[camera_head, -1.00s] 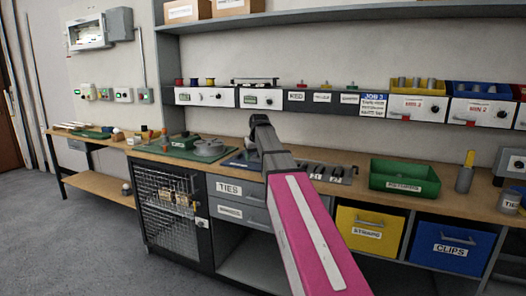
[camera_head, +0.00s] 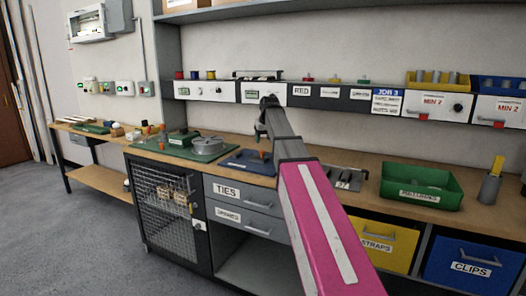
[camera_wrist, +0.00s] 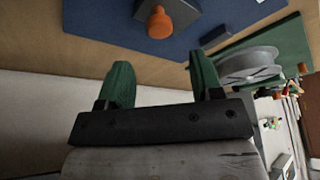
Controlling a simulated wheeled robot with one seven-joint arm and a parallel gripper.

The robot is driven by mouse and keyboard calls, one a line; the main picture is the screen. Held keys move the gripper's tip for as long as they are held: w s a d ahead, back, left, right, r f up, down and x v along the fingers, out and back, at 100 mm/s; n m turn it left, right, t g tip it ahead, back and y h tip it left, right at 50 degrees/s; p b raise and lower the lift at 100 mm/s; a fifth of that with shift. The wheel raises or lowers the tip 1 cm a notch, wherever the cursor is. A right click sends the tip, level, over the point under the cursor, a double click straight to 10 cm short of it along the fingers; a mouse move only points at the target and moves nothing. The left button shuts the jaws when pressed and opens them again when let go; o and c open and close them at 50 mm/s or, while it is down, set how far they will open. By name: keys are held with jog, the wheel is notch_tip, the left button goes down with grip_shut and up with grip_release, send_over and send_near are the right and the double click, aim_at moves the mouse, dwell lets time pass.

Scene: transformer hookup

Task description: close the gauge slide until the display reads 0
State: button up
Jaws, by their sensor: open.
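What looks like the gauge slide (camera_head: 257,76) is a long dark bar with upright ends on top of the back shelf unit. Below it, a white panel (camera_head: 263,93) carries a small green display (camera_head: 252,93) and a dark knob; the reading is too small to make out. My gripper (camera_head: 260,136) is in front of and below that panel, over the bench, partly hidden by my arm. In the wrist view, its two green fingers (camera_wrist: 160,68) are spread, with nothing between them. The gauge does not show in the wrist view.
A blue mat (camera_head: 238,163) on the bench bears a grey block with an orange knob (camera_wrist: 159,22). A grey spool (camera_head: 207,146) sits on a green mat left of it. A green bin (camera_head: 421,188) stands to the right. A shelf overhangs the gauge.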

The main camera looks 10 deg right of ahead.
aim_at(262, 151)
jog(key=x, duration=0.7)
jog(key=shift+w+f, duration=0.1)
jog(key=shift+f, duration=0.1)
